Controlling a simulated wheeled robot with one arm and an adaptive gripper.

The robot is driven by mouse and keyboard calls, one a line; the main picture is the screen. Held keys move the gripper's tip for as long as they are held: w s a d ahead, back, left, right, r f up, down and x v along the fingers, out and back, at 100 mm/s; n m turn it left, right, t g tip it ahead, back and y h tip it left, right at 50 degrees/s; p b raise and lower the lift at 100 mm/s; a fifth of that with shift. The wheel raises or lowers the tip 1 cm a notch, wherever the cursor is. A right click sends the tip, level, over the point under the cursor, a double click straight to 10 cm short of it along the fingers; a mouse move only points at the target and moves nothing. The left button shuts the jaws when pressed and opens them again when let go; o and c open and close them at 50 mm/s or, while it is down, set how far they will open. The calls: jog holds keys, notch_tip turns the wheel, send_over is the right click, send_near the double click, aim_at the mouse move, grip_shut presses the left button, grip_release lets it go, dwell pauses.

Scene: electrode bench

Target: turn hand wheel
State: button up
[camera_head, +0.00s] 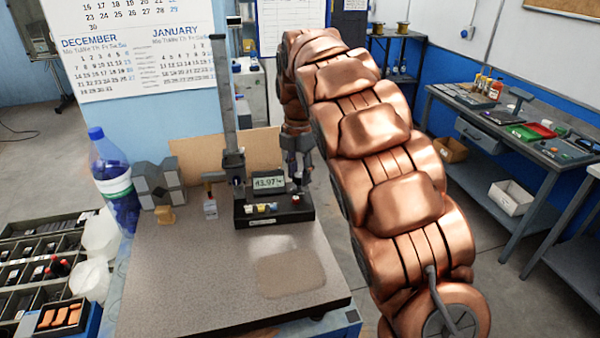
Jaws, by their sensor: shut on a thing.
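My gripper (301,182) points down at the right end of the height gauge. Its fingers are small and dark here. They are shut on what seems to be the hand wheel, which they largely hide. The height gauge (229,105) has a tall upright column and a display (268,183) that reads about 43.97. Its black base (260,221) carries small white and yellow buttons and a red one, and stands on the speckled surface plate (200,270). My copper arm covers the area right of the gauge.
The plate's front is mostly clear. A parts organiser (30,255) is at left, a workbench (500,130) at right.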

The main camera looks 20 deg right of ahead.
jog(key=shift+f+m+b, duration=0.3)
jog(key=shift+m+b, duration=0.6)
jog(key=shift+b, duration=0.05)
jog(key=m+b, duration=0.2)
jog(key=m, duration=0.1)
jog(key=shift+b, duration=0.35)
jog(key=m+b, duration=0.1)
jog(key=m, duration=0.3)
jog(key=shift+r, duration=0.2)
jog(key=m+b, duration=0.1)
jog(key=m, duration=0.3)
jog(key=shift+m+b, duration=0.3)
jog(key=m, duration=0.6)
jog(key=shift+s+b, duration=0.1)
jog(key=shift+b, duration=0.2)
jog(key=m, duration=0.5)
jog(key=shift+r+m, duration=0.1)
jog(key=shift+m, duration=0.2)
